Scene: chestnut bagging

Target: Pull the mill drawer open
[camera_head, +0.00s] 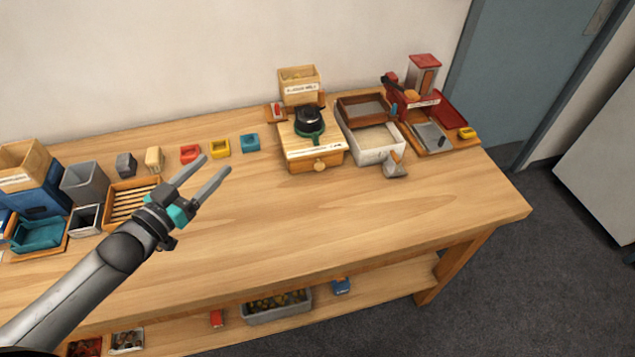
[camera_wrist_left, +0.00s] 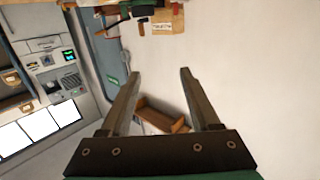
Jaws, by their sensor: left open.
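The mill (camera_head: 310,120) stands at the back of the wooden table, with a dark bowl-like top on a green ring over a wooden box. Its drawer (camera_head: 318,164) is at the front of the box, with a round wooden knob, and looks closed. My left gripper (camera_head: 214,170) is open and empty above the table, to the left of the mill and well apart from it. In the left wrist view the open fingers (camera_wrist_left: 160,85) have nothing between them, and the mill cannot be made out there. My right gripper is not in view.
Right of the mill are a white tray (camera_head: 364,151) with a scoop (camera_head: 396,168) and a red machine (camera_head: 423,75). Coloured blocks (camera_head: 220,149), a slatted tray (camera_head: 118,205) and several bins stand to the left. The front middle of the table (camera_head: 300,220) is clear.

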